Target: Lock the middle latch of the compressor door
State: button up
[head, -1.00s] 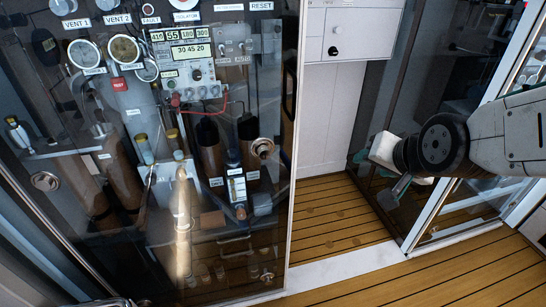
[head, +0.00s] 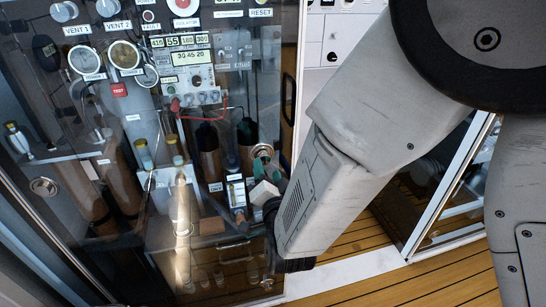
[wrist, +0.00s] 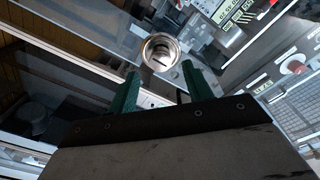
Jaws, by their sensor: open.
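The compressor door (head: 120,255) is a dark glass panel, closed over gauges and cylinders. The middle latch (head: 263,152) is a round silver recessed latch near its right edge. In the wrist view the latch (wrist: 159,48) is centred just beyond my fingertips, with a small bar inside its ring; I cannot tell whether it is locked. My gripper (head: 264,166) is open, with its green fingers pointing at the latch from just below. In the wrist view my gripper (wrist: 160,72) has one finger on each side of the latch. Contact cannot be told.
Another round latch (head: 43,187) sits at the door's left side, and another (head: 267,281) low near the right edge. A dark handle (head: 289,97) stands right of the door. A glass cabinet (head: 455,215) stands at right, partly behind my arm. Wooden floor (head: 350,238) lies between.

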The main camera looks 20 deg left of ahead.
aim_at(266, 161)
jog(key=shift+x, duration=2.2)
jog(key=c, duration=1)
jog(key=shift+o, duration=0.2)
jog(key=shift+d, duration=0.1)
